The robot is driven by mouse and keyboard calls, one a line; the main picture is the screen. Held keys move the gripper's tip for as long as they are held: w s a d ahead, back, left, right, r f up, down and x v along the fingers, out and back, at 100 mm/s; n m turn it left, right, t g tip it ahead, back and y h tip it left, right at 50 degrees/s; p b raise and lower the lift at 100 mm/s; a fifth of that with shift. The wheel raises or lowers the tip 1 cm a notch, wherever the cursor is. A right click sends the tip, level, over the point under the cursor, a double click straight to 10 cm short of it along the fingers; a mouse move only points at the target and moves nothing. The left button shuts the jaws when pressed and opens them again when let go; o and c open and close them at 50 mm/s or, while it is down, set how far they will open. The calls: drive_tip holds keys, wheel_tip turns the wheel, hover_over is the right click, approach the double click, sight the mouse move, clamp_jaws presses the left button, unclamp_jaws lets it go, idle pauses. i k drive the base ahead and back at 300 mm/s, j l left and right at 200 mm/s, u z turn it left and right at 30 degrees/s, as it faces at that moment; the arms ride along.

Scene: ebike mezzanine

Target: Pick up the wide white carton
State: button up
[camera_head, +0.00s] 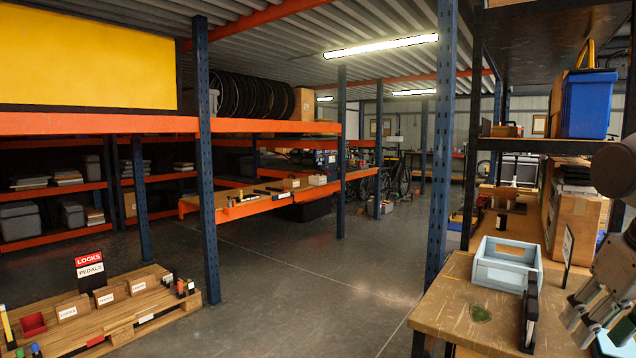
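My gripper (590,318) is at the lower right edge, over the right side of the wooden workbench. It is partly cut off by the frame, and its fingers overlap in this view, so I cannot tell whether it is open or shut. A pale, whitish surface (612,345) shows just below the gripper at the bottom right corner. It is mostly cut off or hidden, and I cannot tell whether it is the wide white carton. No other wide white carton shows clearly. I cannot tell whether the gripper touches anything.
The workbench (455,300) carries a pale blue open crate (505,274), a dark upright item (530,318) and a small sign (567,243). A brown cardboard box (573,225) stands behind. A blue bin (588,104) is on the shelf above. A pallet (150,308) lies left; the floor between is clear.

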sight(317, 180)
drive_tip(key=i+j+u, duration=0.4)
drive_tip(key=j, duration=0.2)
drive_tip(key=i+j+u, duration=0.8)
drive_tip(key=i, duration=0.2)
drive_tip(key=i+z, duration=0.3)
drive_tip(key=i, duration=0.2)
drive_tip(key=i+z, duration=0.35)
drive_tip(key=i, duration=0.15)
drive_tip(key=i+l+z, duration=0.15)
drive_tip(key=i+z, duration=0.15)
drive_tip(key=i, duration=0.35)
drive_tip(key=i+z, duration=0.25)
drive_tip(key=i, duration=0.45)
drive_tip(key=i+j+z, duration=0.3)
drive_tip(key=i, duration=0.35)
drive_tip(key=i+z, duration=0.15)
drive_tip(key=i, duration=2.3)
drive_tip(key=i+z, duration=0.2)
drive_tip(key=i, duration=1.25)
drive_tip(key=i+j+u, duration=0.35)
drive_tip(key=i, duration=0.3)
drive_tip(key=i+u, duration=0.3)
drive_tip(key=i, duration=0.35)
